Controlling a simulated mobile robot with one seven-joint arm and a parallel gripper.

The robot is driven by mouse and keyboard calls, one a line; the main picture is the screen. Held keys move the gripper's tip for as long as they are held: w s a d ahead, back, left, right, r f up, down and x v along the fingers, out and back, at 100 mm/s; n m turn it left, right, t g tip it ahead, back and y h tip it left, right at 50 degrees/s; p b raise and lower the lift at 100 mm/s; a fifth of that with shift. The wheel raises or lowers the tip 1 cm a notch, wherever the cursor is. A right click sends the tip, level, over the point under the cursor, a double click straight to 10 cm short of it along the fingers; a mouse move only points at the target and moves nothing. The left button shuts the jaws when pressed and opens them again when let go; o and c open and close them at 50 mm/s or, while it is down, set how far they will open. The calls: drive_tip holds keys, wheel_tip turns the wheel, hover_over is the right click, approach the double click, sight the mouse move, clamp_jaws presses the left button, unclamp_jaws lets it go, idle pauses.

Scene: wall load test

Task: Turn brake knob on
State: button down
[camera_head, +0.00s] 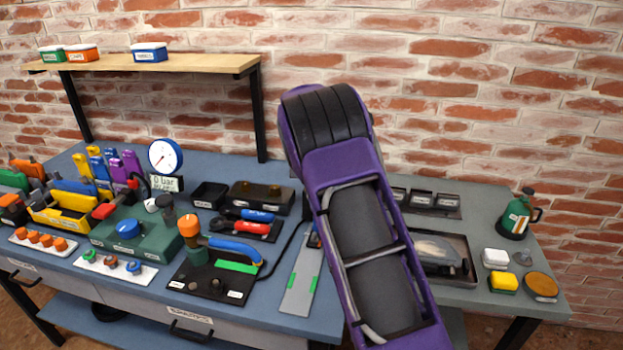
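I cannot read a label that marks the brake knob. Several knobs show on the left bench. A round blue knob (127,228) sits on top of a green box (150,243). Another white plate (43,241) carries several orange knobs. A black board (205,280) holds an orange-topped post (189,226), a blue curved handle (236,249) and a small dark knob (216,284). My purple arm crosses the middle right; my gripper does not show and may be behind it.
A white dial gauge (165,156) stands behind the green box. A dark tray (445,258), a green bottle (519,214) and sponges lie on the right bench. A grey plate (301,282) lies left of my arm.

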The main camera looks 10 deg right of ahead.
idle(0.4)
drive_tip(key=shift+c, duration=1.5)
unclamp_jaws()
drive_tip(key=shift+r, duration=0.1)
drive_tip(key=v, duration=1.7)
drive_tip(key=shift+p, duration=0.4)
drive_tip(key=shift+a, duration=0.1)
